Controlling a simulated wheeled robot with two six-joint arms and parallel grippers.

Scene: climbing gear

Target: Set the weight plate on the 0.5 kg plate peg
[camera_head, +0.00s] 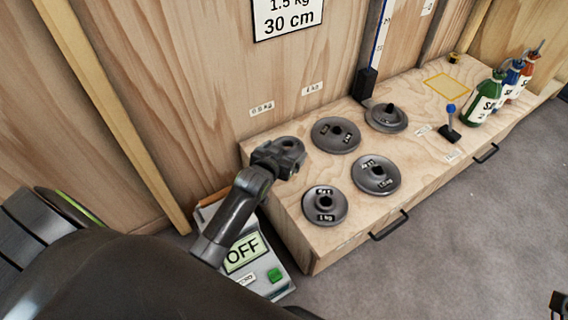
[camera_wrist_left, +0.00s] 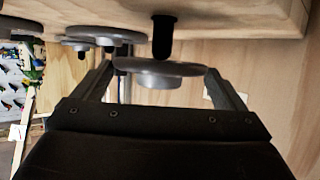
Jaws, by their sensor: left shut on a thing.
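In the left wrist view, which looks upside down, the plate (camera_wrist_left: 160,72) lies between the two fingers (camera_wrist_left: 164,90). A dark peg (camera_wrist_left: 162,36) runs from the bench top to the plate; I cannot tell whether its tip is inside the hole. A clear gap shows between plate and bench top. The 0.5 kg label (camera_head: 261,108) is on the wall behind. Part of what may be my right gripper (camera_head: 558,302) shows at the lower right edge.
Several other plates lie on the bench (camera_head: 290,205): one (camera_head: 335,135) close right of my gripper, one on a peg (camera_head: 386,117), two in front (camera_head: 376,175) (camera_head: 325,205). A joystick (camera_head: 450,128) and bottles (camera_head: 487,98) stand farther right. An OFF box (camera_head: 245,252) is below.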

